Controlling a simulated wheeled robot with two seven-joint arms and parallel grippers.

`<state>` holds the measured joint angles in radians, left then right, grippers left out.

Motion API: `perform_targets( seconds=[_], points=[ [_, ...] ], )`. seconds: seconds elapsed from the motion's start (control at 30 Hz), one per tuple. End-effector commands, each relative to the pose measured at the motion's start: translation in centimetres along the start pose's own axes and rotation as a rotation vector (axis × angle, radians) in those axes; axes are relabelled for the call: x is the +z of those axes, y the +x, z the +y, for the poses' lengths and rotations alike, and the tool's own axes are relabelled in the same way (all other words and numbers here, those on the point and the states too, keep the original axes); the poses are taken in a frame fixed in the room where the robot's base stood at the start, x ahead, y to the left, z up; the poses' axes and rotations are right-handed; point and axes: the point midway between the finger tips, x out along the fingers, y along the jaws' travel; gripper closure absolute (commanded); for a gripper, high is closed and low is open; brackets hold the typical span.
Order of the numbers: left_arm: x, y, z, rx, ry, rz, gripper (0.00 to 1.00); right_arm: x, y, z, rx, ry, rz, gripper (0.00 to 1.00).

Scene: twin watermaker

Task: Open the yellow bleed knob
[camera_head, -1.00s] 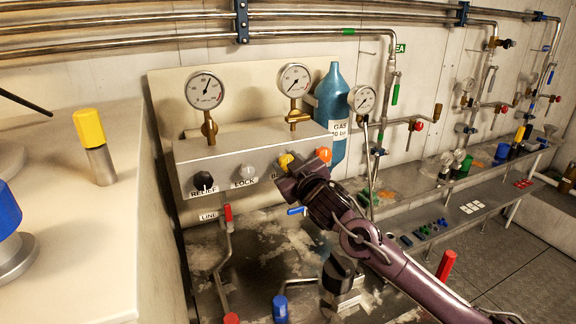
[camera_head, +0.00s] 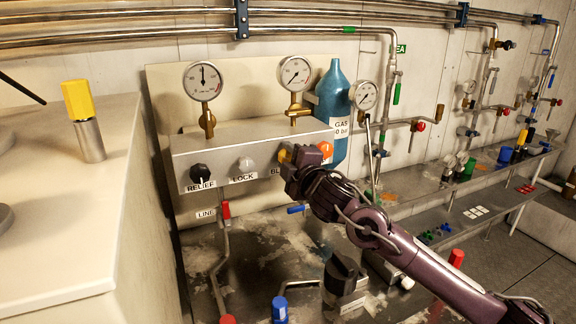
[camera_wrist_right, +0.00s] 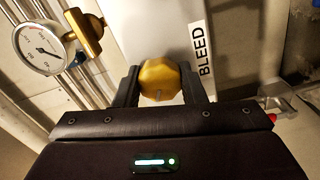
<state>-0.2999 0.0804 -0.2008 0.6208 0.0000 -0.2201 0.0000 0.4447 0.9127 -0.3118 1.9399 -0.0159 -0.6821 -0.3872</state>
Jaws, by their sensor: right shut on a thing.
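The yellow bleed knob (camera_wrist_right: 159,79) sits on the front face of the grey valve box (camera_head: 222,160), beside the BLEED label (camera_wrist_right: 202,50). In the right wrist view my right gripper (camera_wrist_right: 160,84) has one finger on each side of the knob and is shut on it. In the head view my right gripper (camera_head: 289,160) covers most of the knob; only a sliver of yellow shows. My left gripper is not in view.
A black RELIEF knob (camera_head: 200,172), a grey LOCK knob (camera_head: 245,164) and an orange knob (camera_head: 325,149) share the box face. Gauges (camera_head: 203,80) stand above it. A blue gas bottle (camera_head: 333,100) stands behind. A pale cabinet (camera_head: 60,220) fills the left.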

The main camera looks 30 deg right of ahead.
Motion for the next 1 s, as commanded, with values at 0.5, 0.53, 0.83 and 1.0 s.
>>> perform_targets(
  seconds=[0.5, 0.53, 0.83, 1.0],
  points=[
    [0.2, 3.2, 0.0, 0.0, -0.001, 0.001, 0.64, 0.0, 0.0, -0.4, -0.003, -0.389, 0.002, 0.86],
    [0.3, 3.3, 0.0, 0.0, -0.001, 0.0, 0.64, 0.0, 0.0, -0.4, -0.003, -0.402, 0.002, 0.86],
    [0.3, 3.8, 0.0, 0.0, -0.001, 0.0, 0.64, 0.0, 0.0, -0.4, -0.006, -0.483, 0.002, 0.86],
    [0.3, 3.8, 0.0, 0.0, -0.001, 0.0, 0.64, 0.0, 0.0, -0.4, -0.006, -0.492, 0.002, 0.86]
  ],
)
